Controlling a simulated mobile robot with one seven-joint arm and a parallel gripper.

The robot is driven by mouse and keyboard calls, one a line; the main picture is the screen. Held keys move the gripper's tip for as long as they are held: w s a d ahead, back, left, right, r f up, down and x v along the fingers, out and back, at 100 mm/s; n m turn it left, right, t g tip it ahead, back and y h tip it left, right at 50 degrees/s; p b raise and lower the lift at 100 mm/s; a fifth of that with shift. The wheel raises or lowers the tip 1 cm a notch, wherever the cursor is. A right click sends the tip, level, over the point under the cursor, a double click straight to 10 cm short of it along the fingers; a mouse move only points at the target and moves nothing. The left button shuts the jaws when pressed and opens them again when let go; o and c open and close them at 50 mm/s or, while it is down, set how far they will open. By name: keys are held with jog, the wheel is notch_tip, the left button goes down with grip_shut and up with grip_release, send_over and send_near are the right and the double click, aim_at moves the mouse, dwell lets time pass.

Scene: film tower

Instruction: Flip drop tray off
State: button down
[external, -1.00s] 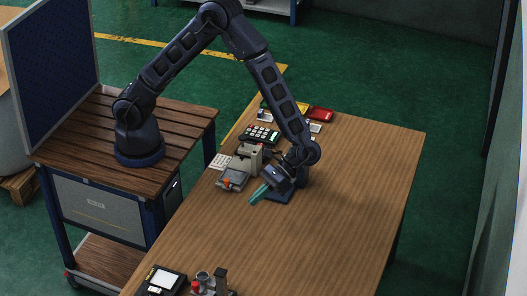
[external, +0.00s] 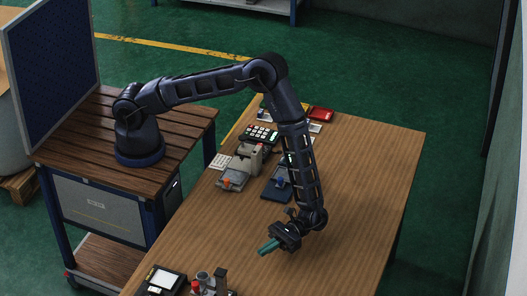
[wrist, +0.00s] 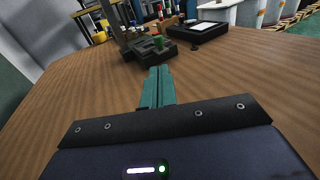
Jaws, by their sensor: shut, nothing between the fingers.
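My gripper (external: 268,246) is over the near middle of the wooden table, with its teal fingers shut together and empty. The shut fingers also show in the wrist view (wrist: 158,85). They point toward a dark device with a small green part (wrist: 150,47), which stands apart from them. In the external view, a small device with a red knob (external: 209,284) stands at the near table edge, cut off by the frame. I cannot tell which part is the drop tray or how its switch is set.
A black box with a light screen (external: 161,281) stands beside the red-knob device. Farther back are a grey device with an orange knob (external: 233,179), a dark blue stand (external: 277,187), a black keypad (external: 261,134) and a red tray (external: 321,114). The table's right side (external: 365,190) is clear.

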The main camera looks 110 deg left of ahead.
jog(key=shift+w+d+f, duration=0.1)
jog(key=shift+f, duration=0.3)
jog(key=x, duration=1.4)
jog(key=shift+w+r, duration=0.1)
jog(key=shift+r, duration=0.05)
jog(key=shift+d, duration=0.1)
jog(key=d, duration=0.8)
jog(key=shift+d, duration=0.1)
jog(key=v, duration=1.4)
jog(key=shift+a, duration=0.25)
